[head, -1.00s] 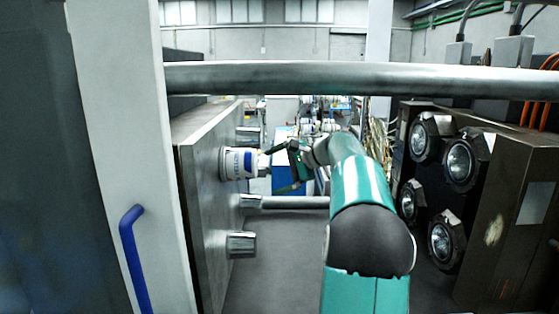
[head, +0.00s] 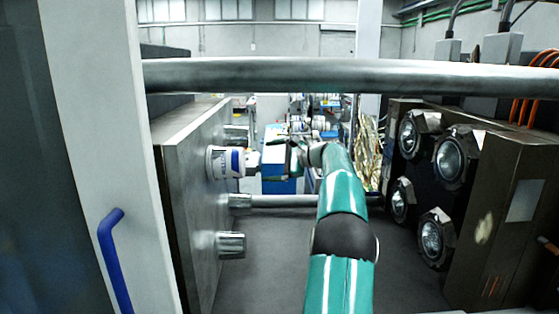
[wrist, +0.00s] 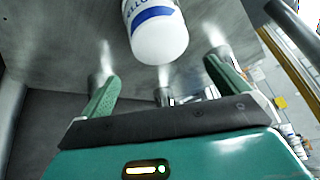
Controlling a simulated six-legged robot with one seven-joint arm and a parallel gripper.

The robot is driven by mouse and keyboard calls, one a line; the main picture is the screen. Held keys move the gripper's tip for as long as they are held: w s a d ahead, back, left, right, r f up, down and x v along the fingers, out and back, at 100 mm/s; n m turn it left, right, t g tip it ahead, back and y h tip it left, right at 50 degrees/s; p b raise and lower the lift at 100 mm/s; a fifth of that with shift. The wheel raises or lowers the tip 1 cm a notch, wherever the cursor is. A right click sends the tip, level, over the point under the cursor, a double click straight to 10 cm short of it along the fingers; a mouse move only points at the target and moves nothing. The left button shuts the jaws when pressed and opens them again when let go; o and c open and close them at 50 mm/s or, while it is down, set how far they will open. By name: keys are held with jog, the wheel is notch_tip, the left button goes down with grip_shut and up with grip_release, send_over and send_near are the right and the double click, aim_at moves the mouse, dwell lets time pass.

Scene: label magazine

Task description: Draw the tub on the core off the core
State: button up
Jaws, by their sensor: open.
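A white tub with a blue band (head: 225,162) sticks out sideways from the grey mould plate on the left. The core under it is hidden. The tub also shows at the top middle of the wrist view (wrist: 158,32), its closed end towards me. My gripper (head: 268,160) is just right of the tub in the head view. In the wrist view my gripper (wrist: 165,80) has its two green fingers spread wide, with nothing between them. The tub lies beyond the fingertips, apart from them.
Bare metal cores (head: 231,244) stick out of the plate (head: 190,200) around the tub. A mould half with several round cavities (head: 455,160) stands at right. A thick bar (head: 350,76) crosses above my arm, and a thinner bar (head: 285,201) runs below the gripper.

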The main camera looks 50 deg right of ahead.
aim_at(244, 163)
jog(key=x, duration=0.9)
jog(key=shift+w, duration=0.15)
jog(key=shift+c, duration=0.4)
jog(key=c, duration=0.5)
jog(key=shift+s+d+r, duration=0.1)
jog(key=shift+s+d, duration=1.3)
jog(key=shift+s, duration=0.35)
jog(key=shift+s+d, duration=1.4)
jog(key=shift+s, duration=0.4)
jog(key=shift+s+d+r, duration=0.1)
jog(key=shift+s+d, duration=1.3)
jog(key=shift+s, duration=0.35)
jog(key=shift+s+a, duration=2.05)
jog(key=shift+s, duration=0.2)
jog(key=shift+s+a, duration=2.05)
jog(key=shift+s, duration=0.2)
